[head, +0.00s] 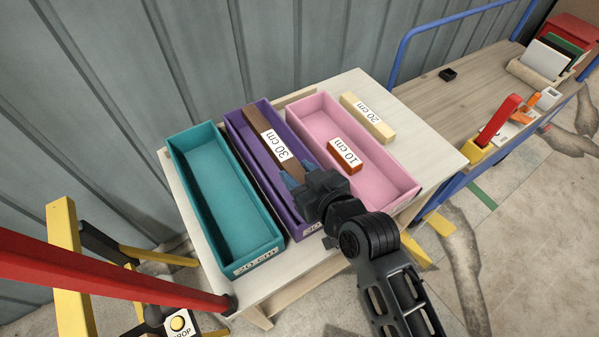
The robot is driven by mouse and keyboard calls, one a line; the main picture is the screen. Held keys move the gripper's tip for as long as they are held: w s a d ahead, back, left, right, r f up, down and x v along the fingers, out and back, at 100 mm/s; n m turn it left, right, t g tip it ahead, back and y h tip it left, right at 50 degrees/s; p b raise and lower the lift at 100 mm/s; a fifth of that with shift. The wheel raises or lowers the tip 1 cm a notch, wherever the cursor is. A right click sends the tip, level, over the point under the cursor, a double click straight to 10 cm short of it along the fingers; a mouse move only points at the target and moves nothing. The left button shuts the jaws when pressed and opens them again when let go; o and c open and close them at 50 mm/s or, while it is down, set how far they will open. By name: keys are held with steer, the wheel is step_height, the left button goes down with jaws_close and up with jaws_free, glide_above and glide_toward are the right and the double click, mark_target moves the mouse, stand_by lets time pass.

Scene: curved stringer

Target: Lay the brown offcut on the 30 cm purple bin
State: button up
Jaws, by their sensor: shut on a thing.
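The brown offcut (260,127) is a long dark bar with a white "30 cm" label. It lies lengthwise over the right side of the purple bin (237,128), with its far end near the bin's far rim. My gripper (291,181) is shut on the offcut's near end, over the near half of the bin. I cannot tell whether the offcut touches the bin or is held just above it. The gripper hides part of the bin's near right side and part of its front label.
A teal bin (272,243) labelled "20 cm" stands left and a pink bin (395,193) right, on a pale table (440,150). A short "10 cm" block (345,155) is in the pink bin. A pale "20 cm" block (367,116) lies beyond it. A red bar (110,280) crosses lower left.

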steer(key=shift+f+b, duration=0.35)
steer(key=shift+f, duration=0.1)
steer(key=o, duration=1.2)
steer(key=shift+r+p, duration=0.6)
steer(key=shift+r, duration=0.05)
steer(key=v, duration=1.2)
steer(key=shift+b, duration=0.4)
